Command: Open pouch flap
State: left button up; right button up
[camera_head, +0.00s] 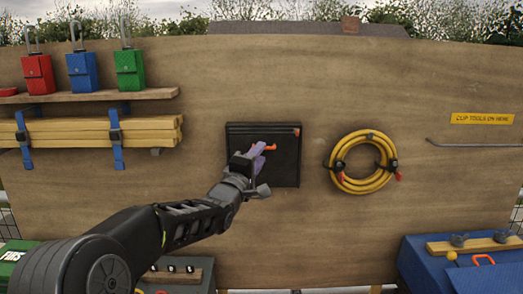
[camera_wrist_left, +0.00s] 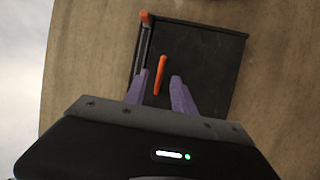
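The pouch (camera_head: 287,165) is a black square panel on the wooden wall, left of the yellow coil. It also shows in the left wrist view (camera_wrist_left: 205,60), with an orange strip (camera_wrist_left: 160,74) on its face and an orange tab (camera_wrist_left: 146,18) at a corner. My left gripper (camera_head: 258,153) is in front of the pouch. Its purple fingers (camera_wrist_left: 161,90) are apart, on either side of the orange strip in the picture. I cannot tell whether they touch it. The flap appears to lie flat. My right gripper is not in view.
A yellow coil (camera_head: 362,186) hangs to the right. A shelf (camera_head: 90,97) with red, blue and green boxes is at upper left, above strapped timber (camera_head: 75,131). A blue box (camera_head: 425,262) stands at lower right. The wall between pouch and shelf is clear.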

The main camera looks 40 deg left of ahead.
pick_arm(q)
jog(key=shift+x, duration=1.05)
jog(key=shift+c, duration=0.3)
grip_shut()
dwell(0.3)
